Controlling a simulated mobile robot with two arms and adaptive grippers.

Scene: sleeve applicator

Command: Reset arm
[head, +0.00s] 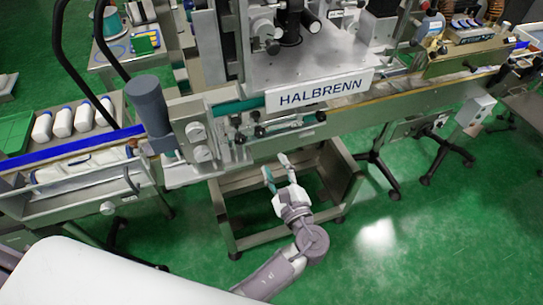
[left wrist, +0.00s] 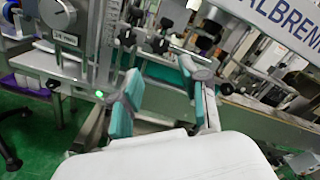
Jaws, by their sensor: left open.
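My left gripper (head: 275,167) is in front of the labelling machine marked HALBRENN (head: 318,90), over the open lower metal frame (head: 232,232). Its fingers are spread apart with nothing between them. In the left wrist view the two teal-padded fingers of the left gripper (left wrist: 160,78) stand apart, facing the machine's knobs and rails. I see no contact with the machine, though the exact gap is hard to tell. My right gripper is not in view.
A conveyor (head: 75,152) with white bottles (head: 62,122) behind it runs along the left. A grey control box (head: 474,112) and black caster legs (head: 385,178) stand at right. Dials (head: 197,132) project from the machine front. Green floor at front right is clear.

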